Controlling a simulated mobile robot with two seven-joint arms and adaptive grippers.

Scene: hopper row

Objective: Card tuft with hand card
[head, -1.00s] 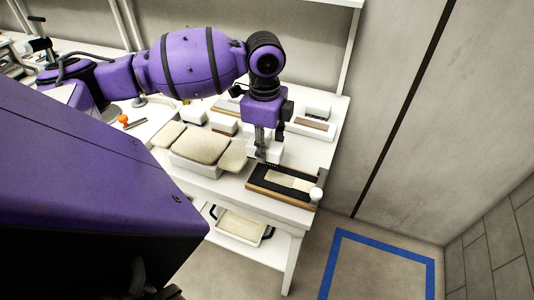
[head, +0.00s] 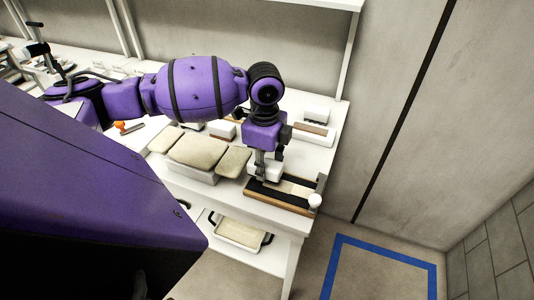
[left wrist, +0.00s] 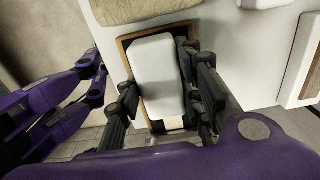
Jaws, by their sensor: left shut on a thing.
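My left gripper (head: 264,163) is shut on a white block-shaped hand card (head: 270,172), one finger on each side of it. In the left wrist view the hand card (left wrist: 155,70) lies between the fingers (left wrist: 160,100), over a wood-edged dark bed. In the head view this bed (head: 267,197) sits at the table's front right corner. A cream tuft (head: 295,189) lies on the bed, partly hidden by the hand card. The card is over the bed's left and back part; I cannot tell whether its underside touches the tuft. My right gripper is not in view.
A cream-topped white box (head: 197,150) stands left of the bed, with cream pads at its sides. A white block with a brown edge (head: 312,133) and a smaller white one (head: 316,114) lie behind. A white knob (head: 315,201) stands at the bed's right end. A tray (head: 240,232) sits below.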

